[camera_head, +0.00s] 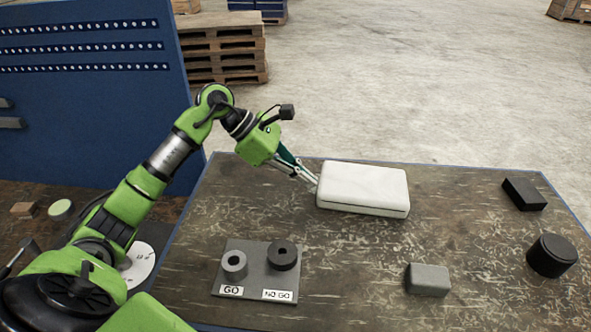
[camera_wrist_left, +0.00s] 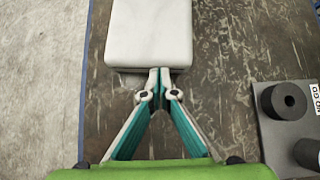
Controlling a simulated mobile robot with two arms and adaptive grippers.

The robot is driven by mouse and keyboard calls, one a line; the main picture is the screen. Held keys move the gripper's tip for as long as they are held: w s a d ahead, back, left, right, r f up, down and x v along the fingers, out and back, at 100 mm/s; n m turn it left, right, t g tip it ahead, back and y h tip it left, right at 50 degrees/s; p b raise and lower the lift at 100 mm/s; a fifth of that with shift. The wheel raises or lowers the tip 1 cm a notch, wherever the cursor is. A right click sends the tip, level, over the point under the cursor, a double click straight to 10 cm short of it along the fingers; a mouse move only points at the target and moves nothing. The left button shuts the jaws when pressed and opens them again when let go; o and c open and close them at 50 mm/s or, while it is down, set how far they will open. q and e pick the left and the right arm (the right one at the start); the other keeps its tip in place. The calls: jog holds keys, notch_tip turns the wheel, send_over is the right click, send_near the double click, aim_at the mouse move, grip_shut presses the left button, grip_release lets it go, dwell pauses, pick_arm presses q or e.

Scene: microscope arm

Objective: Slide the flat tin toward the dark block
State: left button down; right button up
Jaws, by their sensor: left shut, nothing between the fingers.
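The flat tin (camera_head: 362,184), a white box with rounded corners, lies flat near the far middle of the table. It also shows at the top of the left wrist view (camera_wrist_left: 148,32). The dark block (camera_head: 524,194) is a low black slab near the far right corner, well to the right of the tin and apart from it. My left gripper (camera_head: 315,182) is shut and empty, with its fingertips at the tin's left side. In the left wrist view the fingertips (camera_wrist_left: 160,74) meet the tin's near edge; I cannot tell whether they touch it. My right gripper is not in view.
A black cylinder (camera_head: 552,256) stands at the right, and a grey block (camera_head: 428,280) lies nearer the front. A gauge plate (camera_head: 249,287) with two rings sits at the front left. The tabletop between tin and dark block is bare. A blue panel (camera_head: 90,110) stands at the left.

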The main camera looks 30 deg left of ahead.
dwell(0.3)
pick_arm(q)
jog(key=shift+w+d, duration=0.2)
jog(key=shift+d, duration=0.15)
jog(key=w+d+b, duration=0.2)
jog(key=w+d, duration=0.1)
jog(key=d, duration=0.4)
jog(key=w+d+b, duration=0.1)
jog(key=w+d, duration=0.3)
jog(key=d, duration=0.3)
jog(key=w+d+b, duration=0.2)
jog(key=w+d, duration=0.1)
jog(key=d, duration=0.4)
jog(key=shift+w+d+b, duration=0.3)
jog(key=shift+d+b, duration=0.05)
jog(key=shift+d, duration=0.05)
jog(key=shift+a, duration=0.15)
